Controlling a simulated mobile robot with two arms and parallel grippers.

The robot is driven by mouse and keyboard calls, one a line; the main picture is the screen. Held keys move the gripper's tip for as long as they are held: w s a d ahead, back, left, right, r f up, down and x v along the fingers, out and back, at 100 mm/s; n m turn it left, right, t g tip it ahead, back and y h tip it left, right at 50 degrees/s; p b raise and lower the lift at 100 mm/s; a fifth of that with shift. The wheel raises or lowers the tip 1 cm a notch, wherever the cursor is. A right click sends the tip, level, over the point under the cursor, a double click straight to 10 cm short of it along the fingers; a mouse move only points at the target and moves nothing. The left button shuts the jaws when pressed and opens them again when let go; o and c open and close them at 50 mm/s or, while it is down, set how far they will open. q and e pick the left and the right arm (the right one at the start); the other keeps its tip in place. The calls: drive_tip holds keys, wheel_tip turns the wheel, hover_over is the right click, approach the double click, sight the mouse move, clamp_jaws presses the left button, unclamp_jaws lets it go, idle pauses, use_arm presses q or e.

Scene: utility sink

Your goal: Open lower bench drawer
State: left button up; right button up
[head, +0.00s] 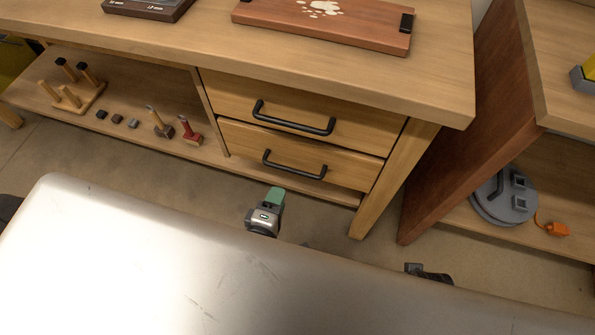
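The lower bench drawer (240,140) is the bottom one of two wooden drawers in the bench and looks shut, with its front roughly in line with the upper one. Its black bar handle (295,172) runs across the front. My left gripper (274,196), with a green tip, is below and in front of the handle in the picture, apart from it. I cannot tell whether its fingers are open. My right gripper (414,268) is mostly hidden; only dark parts show, right of the left one.
The upper drawer (235,92) has a similar black handle (293,122). An open shelf (130,90) with wooden pegs and stamp-like tools is to the left. A bench leg (392,180) and a reddish panel (470,135) stand to the right. Floor shows before the drawers.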

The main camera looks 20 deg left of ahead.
sight(290, 168)
use_arm(q)
drive_tip(key=b+x, duration=0.1)
drive_tip(key=x, duration=0.9)
drive_tip(key=shift+w, duration=0.25)
use_arm(e)
wheel_tip(290, 168, up, 5)
drive_tip(key=shift+w+r, duration=0.1)
drive_tip(key=shift+r, duration=0.05)
use_arm(q)
clamp_jaws()
